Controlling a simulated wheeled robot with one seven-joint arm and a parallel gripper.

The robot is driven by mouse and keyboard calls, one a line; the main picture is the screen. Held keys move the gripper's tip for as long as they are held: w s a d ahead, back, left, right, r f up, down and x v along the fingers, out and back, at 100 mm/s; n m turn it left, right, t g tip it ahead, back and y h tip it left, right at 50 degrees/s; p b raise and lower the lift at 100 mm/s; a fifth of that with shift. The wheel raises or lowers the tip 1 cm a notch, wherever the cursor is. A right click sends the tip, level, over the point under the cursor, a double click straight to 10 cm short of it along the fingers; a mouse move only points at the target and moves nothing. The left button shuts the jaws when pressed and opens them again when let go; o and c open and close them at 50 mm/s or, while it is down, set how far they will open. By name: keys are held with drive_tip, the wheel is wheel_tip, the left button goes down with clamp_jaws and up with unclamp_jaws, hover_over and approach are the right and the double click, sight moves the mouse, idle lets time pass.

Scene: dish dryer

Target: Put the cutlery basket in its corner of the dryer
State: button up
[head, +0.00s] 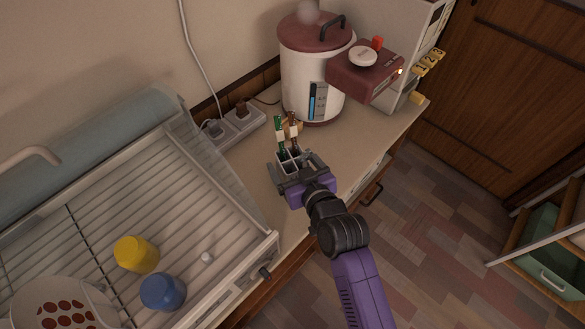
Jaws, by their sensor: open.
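The cutlery basket (289,162) is a small pale divided box on the counter, right of the dryer. A green-handled piece (280,130) and a brown-handled piece (293,126) stand up in it. My gripper (286,172) is open at the basket, with its fingers spread about its near part. Whether the fingers touch it cannot be told. The dish dryer (190,200) is a white slatted rack at the left, with its clear curved cover raised. My gripper hides part of the basket.
A yellow cup (136,254), a blue cup (163,292) and a red-dotted dish (62,304) are in the dryer. A power strip (232,126) lies behind the basket. A white urn with a red lid (310,75) stands at the back. Counter right of the basket is clear.

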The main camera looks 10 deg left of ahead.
drive_tip(key=c, duration=1.6)
drive_tip(key=shift+r, duration=0.1)
